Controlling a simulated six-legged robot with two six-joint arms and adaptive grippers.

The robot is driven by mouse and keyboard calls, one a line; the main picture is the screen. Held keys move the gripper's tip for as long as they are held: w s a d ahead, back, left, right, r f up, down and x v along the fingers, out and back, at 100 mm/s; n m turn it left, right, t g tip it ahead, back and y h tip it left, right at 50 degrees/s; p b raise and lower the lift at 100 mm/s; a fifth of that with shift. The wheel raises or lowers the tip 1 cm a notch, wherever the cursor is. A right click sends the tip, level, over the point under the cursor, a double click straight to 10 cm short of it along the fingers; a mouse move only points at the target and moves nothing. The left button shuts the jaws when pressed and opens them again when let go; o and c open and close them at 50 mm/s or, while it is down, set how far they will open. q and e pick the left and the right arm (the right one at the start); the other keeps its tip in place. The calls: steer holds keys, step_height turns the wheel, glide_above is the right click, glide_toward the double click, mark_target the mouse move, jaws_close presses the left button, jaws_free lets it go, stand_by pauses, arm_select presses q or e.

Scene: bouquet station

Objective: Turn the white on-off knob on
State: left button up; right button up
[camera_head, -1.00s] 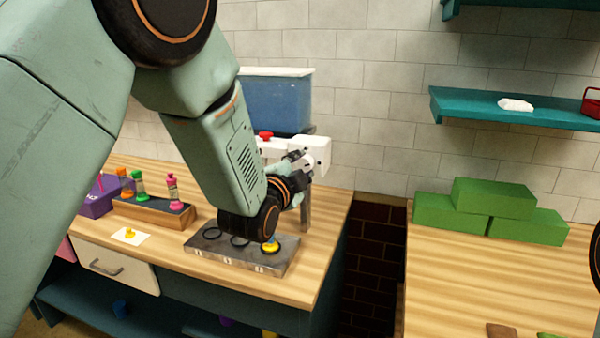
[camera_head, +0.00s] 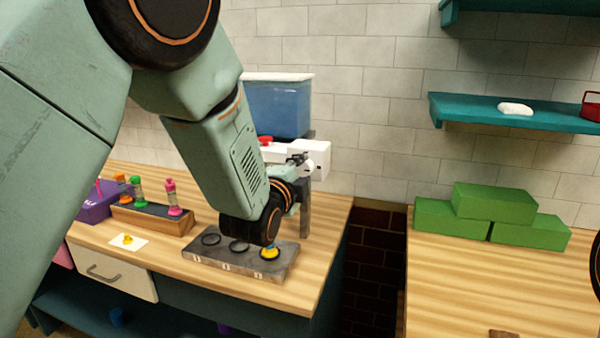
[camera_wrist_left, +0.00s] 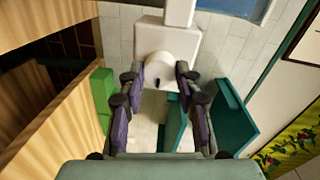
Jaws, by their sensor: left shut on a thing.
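The white on-off knob (camera_wrist_left: 170,68) is round with a small dark mark on its edge. It sits on the face of a white box (camera_wrist_left: 211,38), which also shows in the head view (camera_head: 320,150) below a blue tank. My left gripper (camera_wrist_left: 160,80) has its two fingers on either side of the knob and is shut on it. In the head view the left gripper (camera_head: 299,161) is at the front of the white box and partly hides the knob. My right gripper is not seen.
The blue tank (camera_head: 275,106) stands above the box. A grey plate with rings (camera_head: 225,258) lies on the wooden counter below my left wrist. A bottle rack (camera_head: 150,220) is at left. Green blocks (camera_head: 495,203) sit on the right counter, under a teal shelf (camera_head: 460,108).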

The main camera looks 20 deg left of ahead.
arm_select(q)
steer(key=o, duration=1.2)
steer(key=shift+c, duration=0.2)
steer(key=s, duration=1.2)
steer(key=shift+a+r, duration=0.2)
steer(key=shift+r, duration=0.25)
